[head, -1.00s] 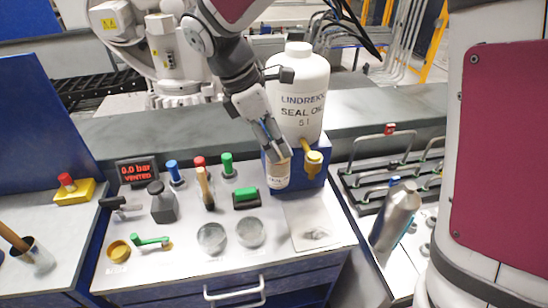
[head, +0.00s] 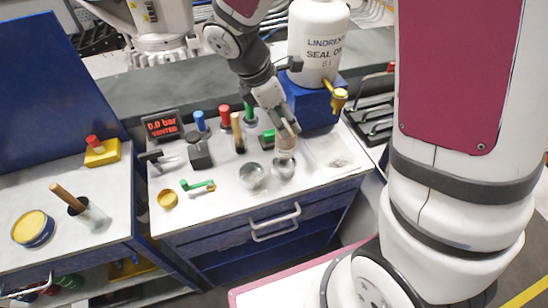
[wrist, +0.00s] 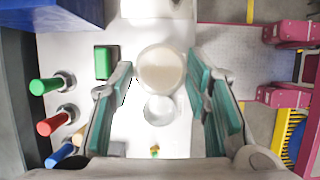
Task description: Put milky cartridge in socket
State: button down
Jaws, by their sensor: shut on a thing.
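My gripper (head: 287,128) is shut on a pale cylindrical container (head: 286,143), held upright near the right glass dish (head: 284,168). In the wrist view its round cream top (wrist: 160,68) lies between the teal-padded fingers (wrist: 165,85). Whether this container is the milky cartridge I cannot tell. The left glass dish (head: 252,176) stands beside the right one. The right dish overlaps the container's lower edge, so the gap between them is unclear. No socket is plainly marked; a black block fixture (head: 199,152) stands at the left behind the dishes.
Blue (head: 199,121), red (head: 225,118) and green (head: 249,112) cylinders stand at the back. A white seal oil jug (head: 318,45) sits on a blue stand (head: 312,105) with a yellow tap (head: 339,98). A green lever (head: 197,186) lies in front. A pressure display (head: 162,125) reads 0.0 bar, vented.

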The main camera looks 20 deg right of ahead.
aim_at(282, 143)
notch_tip(282, 143, down, 8)
jog(key=shift+f, duration=0.1)
dwell(0.4)
jog(key=shift+f, duration=0.25)
jog(key=c, duration=0.9)
grip_release()
jog(key=shift+o, duration=0.2)
jog(key=shift+r, duration=0.1)
jog(key=v, duration=1.2)
jog(key=s+d+r+m+t+y, duration=0.2)
jog(key=s+r+m, duration=0.5)
jog(key=r+m, duration=0.1)
jog(key=s+d+r+m+t+y, duration=0.2)
jog(key=s+d+r+m+t, duration=0.1)
jog(key=s+r+m, duration=0.4)
jog(key=shift+s+d+r+m+t+y+b, duration=0.35)
jog(key=shift+s+m, duration=0.45)
jog(key=shift+m, duration=0.7)
